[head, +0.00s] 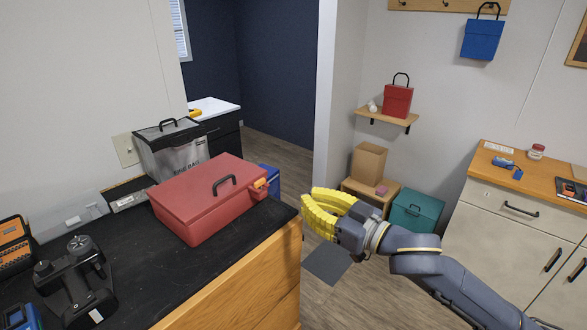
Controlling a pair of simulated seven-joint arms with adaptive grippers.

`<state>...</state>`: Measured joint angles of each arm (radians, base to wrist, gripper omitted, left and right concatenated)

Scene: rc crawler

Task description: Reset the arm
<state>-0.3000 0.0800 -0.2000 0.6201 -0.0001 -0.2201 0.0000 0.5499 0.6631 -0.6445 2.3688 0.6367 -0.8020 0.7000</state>
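My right gripper (312,200), with yellow ribbed fingers, is held in the air beyond the right end of the black-topped workbench (130,285). Its arm comes in from the lower right. Its two fingers lie close at the tips, and I cannot tell whether they are open or shut. No object shows between them. The red toolbox (205,205) sits closed on the bench, to the left of the gripper and apart from it. My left gripper is not in view.
A black transmitter (75,280) and an orange-and-black device (14,245) stand at the bench's left. A grey bag (178,152) is behind the toolbox. A cardboard box (368,163), teal box (415,212) and cabinet (500,235) stand beyond the arm. Open floor lies between.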

